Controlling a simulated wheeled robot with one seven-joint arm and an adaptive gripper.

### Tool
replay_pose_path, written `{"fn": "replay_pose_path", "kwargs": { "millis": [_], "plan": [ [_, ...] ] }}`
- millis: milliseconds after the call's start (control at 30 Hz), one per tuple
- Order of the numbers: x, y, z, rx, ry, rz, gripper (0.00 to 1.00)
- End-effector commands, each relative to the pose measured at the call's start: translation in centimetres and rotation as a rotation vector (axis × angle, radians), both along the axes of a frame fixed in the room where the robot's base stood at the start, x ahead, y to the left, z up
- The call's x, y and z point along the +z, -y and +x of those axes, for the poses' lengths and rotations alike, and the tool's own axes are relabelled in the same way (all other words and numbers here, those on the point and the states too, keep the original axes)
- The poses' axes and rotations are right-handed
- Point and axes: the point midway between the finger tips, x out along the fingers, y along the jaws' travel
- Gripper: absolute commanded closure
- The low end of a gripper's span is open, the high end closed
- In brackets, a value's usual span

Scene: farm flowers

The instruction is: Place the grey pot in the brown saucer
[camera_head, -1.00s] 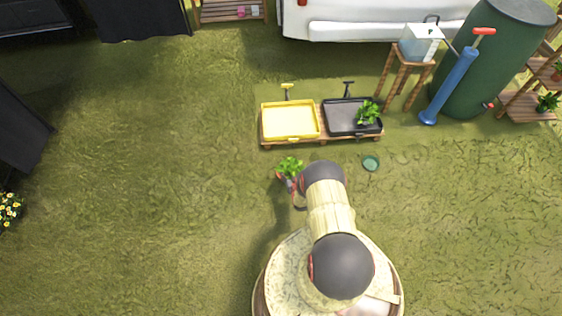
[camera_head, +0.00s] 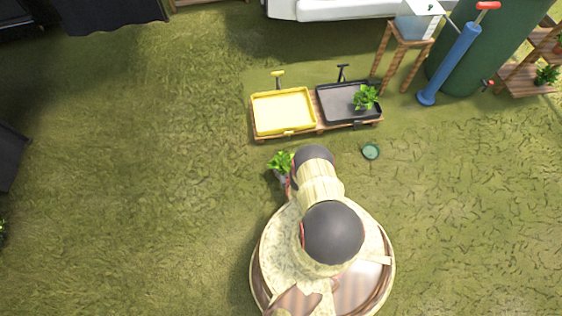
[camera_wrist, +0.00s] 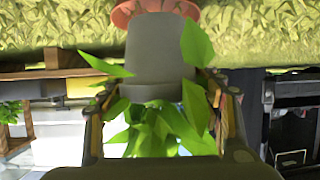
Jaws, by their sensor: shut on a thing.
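The grey pot (camera_wrist: 155,45) with a leafy green plant (camera_wrist: 160,130) fills the middle of the wrist view, which is upside down. My gripper (camera_wrist: 162,88) is shut on the pot, one finger on each side near its rim. A reddish-brown saucer (camera_wrist: 124,14) shows at the top edge, beyond the pot's base and partly hidden by it. I cannot tell whether base and saucer touch. In the head view the plant (camera_head: 279,162) shows left of my arm. The gripper and most of the pot are hidden there, and the saucer cannot be made out.
A low wooden stand holds a yellow tray (camera_head: 284,112) and a black tray (camera_head: 336,103) with another green plant (camera_head: 365,97). A small green dish (camera_head: 371,151) lies on the grass to the right. A stool (camera_head: 401,52) and blue pump (camera_head: 449,64) stand at the back right. Open grass lies left.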

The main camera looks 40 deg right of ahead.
Motion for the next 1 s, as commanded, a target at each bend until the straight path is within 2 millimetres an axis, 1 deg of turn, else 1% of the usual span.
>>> {"fn": "replay_pose_path", "kwargs": {
  "millis": [33,67,267,300,600,1000],
  "plan": [
    [-0.86,-0.26,-0.58,-0.001,0.001,-0.001,0.71],
    [-1.01,-0.34,-0.73,-0.001,0.002,-0.001,0.71],
    [-0.86,-0.34,-0.78,-0.001,0.003,-0.002,0.71],
    [-0.92,-0.39,-0.85,-0.001,0.002,-0.001,0.35],
    [-0.93,-0.4,-0.85,-0.001,0.002,-0.001,0.18],
    [-0.82,-0.36,-0.7,-0.001,0.001,-0.001,0.18]
  ]
}}
